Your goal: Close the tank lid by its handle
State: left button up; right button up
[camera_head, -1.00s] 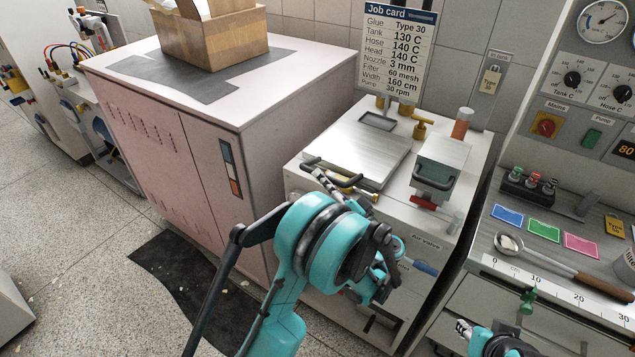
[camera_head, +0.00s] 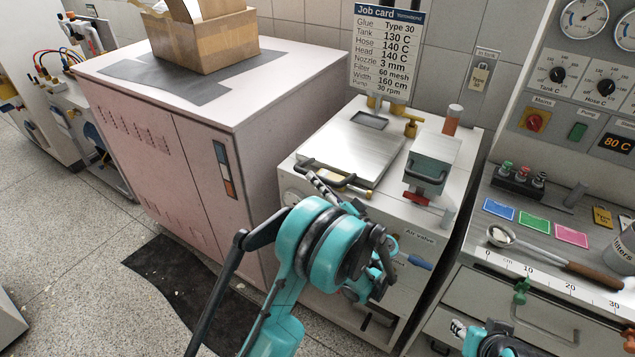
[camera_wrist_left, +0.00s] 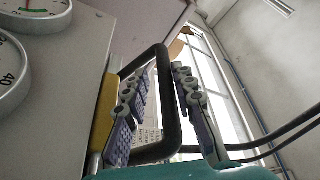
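The tank lid (camera_head: 352,148) is a silver plate that looks flat or nearly flat on top of the white machine; I cannot tell whether it is fully seated. Its black handle (camera_head: 345,182) stands at the front edge on a yellow mount. My left gripper (camera_head: 318,184) is at the handle's left part, its fingers partly hidden by my arm. In the left wrist view the black handle loop (camera_wrist_left: 172,105) has one bar between the two fingers of the gripper (camera_wrist_left: 165,78), which are apart. My right gripper (camera_head: 460,330) shows only partly at the bottom edge.
A small green-grey box with a black handle (camera_head: 427,172) stands right of the lid. A pink cabinet (camera_head: 165,150) stands left, bearing a cardboard box (camera_head: 205,40). A bench (camera_head: 535,225) with a spoon and coloured cards is at right.

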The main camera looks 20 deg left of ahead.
pick_arm(q)
jog(key=v, duration=1.2)
dwell(0.3)
